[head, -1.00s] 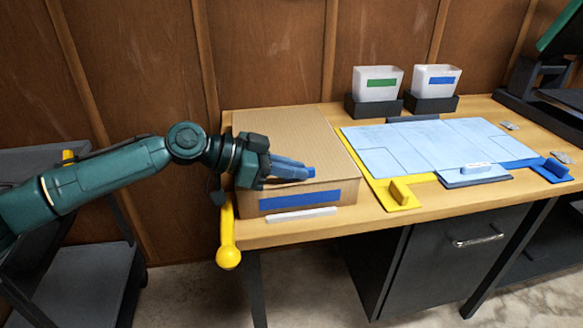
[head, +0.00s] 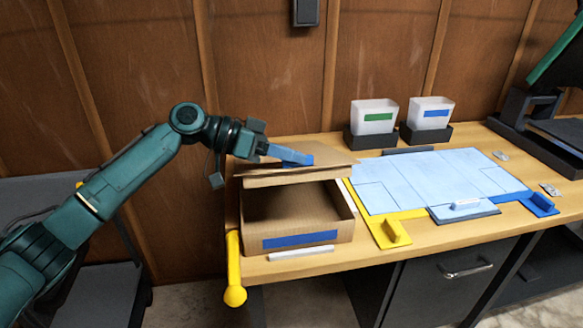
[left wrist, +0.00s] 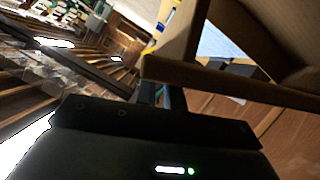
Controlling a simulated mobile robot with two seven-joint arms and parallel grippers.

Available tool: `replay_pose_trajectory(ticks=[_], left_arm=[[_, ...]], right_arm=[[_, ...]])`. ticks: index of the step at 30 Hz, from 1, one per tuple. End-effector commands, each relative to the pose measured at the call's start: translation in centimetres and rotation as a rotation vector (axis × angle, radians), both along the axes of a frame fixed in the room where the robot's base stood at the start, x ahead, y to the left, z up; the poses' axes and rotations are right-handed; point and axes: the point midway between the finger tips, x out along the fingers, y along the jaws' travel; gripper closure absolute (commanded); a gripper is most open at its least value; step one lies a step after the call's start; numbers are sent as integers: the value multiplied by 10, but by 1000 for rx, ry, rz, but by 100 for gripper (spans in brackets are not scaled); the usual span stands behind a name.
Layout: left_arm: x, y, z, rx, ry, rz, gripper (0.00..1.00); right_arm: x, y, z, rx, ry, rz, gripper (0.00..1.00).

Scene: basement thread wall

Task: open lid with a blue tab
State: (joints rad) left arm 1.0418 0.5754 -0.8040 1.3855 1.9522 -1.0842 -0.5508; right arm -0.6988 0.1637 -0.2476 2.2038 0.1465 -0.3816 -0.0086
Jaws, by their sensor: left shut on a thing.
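The cardboard box (head: 335,233) stands at the left front of the table with a blue label (head: 299,240) on its front. Its lid (head: 325,172) is raised and tilted, so the dark inside of the box shows. My left gripper (head: 284,155) is shut on the blue tab (head: 301,160) at the lid's front edge and holds the lid above the box. Cardboard (left wrist: 200,75) also shows close up in the left wrist view, where the fingertips are hard to make out. My right gripper is not in view.
A yellow handle-like bar (head: 234,268) hangs at the table's left corner. A white strip (head: 301,252) lies before the box. A light blue mat (head: 440,180) lies right of it, with two white bins (head: 374,116) (head: 430,113) behind. A wooden wall stands close behind.

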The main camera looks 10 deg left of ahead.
Motion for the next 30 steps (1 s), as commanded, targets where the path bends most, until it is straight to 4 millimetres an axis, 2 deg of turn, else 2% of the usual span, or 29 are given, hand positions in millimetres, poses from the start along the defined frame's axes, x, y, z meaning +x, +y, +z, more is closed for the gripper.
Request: replay_pose_trajectory(ticks=[1, 3, 6, 12, 18, 29, 30], left_arm=[[6, 1, 20, -13, 33, 2, 100], [13, 3, 31, -28, 78, 2, 100], [22, 6, 45, -45, 132, 0, 100], [37, 12, 63, -41, 123, 0, 100], [43, 14, 70, -39, 121, 2, 100], [45, 15, 70, -38, 118, 3, 100], [45, 15, 70, -38, 118, 3, 88]], right_arm=[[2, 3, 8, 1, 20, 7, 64], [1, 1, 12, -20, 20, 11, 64], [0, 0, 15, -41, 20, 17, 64], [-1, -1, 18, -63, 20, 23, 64], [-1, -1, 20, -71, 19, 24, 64], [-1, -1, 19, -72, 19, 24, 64], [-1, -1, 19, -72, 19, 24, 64]])
